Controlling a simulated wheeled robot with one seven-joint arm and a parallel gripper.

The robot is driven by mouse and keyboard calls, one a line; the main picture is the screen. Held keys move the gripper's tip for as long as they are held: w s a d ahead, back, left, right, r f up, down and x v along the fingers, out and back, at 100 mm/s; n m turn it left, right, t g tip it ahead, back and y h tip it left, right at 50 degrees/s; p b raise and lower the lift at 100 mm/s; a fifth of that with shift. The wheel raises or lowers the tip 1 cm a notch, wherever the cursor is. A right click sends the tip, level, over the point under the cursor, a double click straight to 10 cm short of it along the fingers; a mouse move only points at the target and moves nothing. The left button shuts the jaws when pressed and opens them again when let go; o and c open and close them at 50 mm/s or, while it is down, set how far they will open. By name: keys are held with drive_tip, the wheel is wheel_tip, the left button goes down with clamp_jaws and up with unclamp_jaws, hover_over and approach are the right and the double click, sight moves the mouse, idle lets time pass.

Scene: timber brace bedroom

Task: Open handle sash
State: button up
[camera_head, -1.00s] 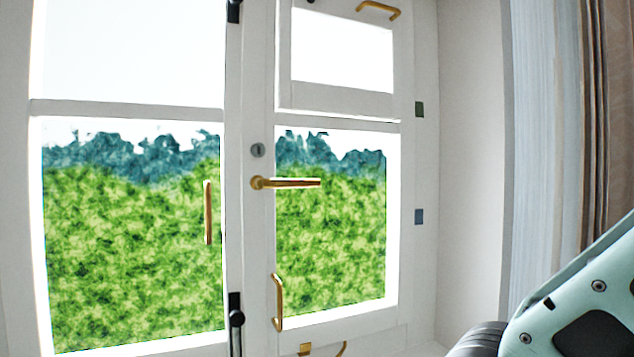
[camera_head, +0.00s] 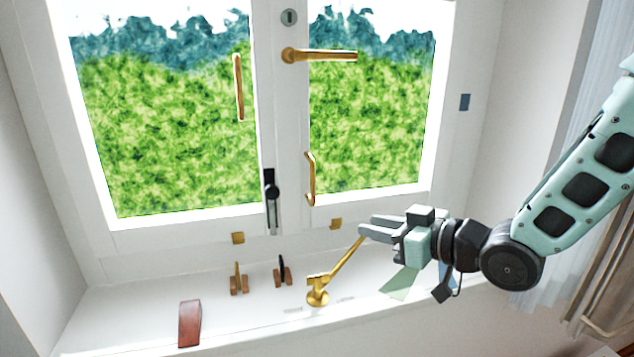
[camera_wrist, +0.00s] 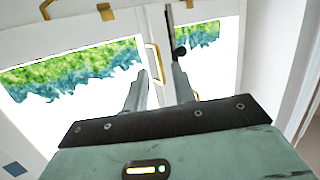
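The window has two white-framed sashes. The right sash (camera_head: 421,190) carries a horizontal brass lever handle (camera_head: 320,55) and, lower down, a vertical brass pull (camera_head: 311,180). The pull also shows in the wrist view (camera_wrist: 153,63), which looks upside down. The left sash (camera_head: 180,219) carries another vertical brass pull (camera_head: 238,88). The right sash looks closed against the frame. My gripper (camera_head: 366,228) is right of and below the right sash's pull, apart from it. In the wrist view, its fingers (camera_wrist: 158,78) are spread with nothing visible between them.
A brass stay (camera_head: 340,264) rises from the sill, its tip close to my fingertips; contact is unclear. A black bolt (camera_head: 272,195) sits between the sashes. Small brass and black pieces on wooden blocks (camera_head: 239,280) and a reddish wedge (camera_head: 189,323) stand on the sill (camera_head: 250,315).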

wheel_tip(320, 180, up, 2)
drive_tip(key=d+t+y, duration=0.1)
drive_tip(key=y, duration=0.1)
drive_tip(key=p, duration=0.6)
approach(313, 203)
drive_tip(key=w+a+r, duration=0.1)
drive_tip(key=w+a, duration=0.1)
drive_tip(key=w+a+r, duration=0.1)
drive_tip(key=w+a, duration=0.1)
drive_tip(key=a, duration=0.1)
drive_tip(key=w+a+r, duration=0.2)
drive_tip(key=w, duration=0.1)
drive_tip(key=shift+a, duration=0.35)
clamp_jaws()
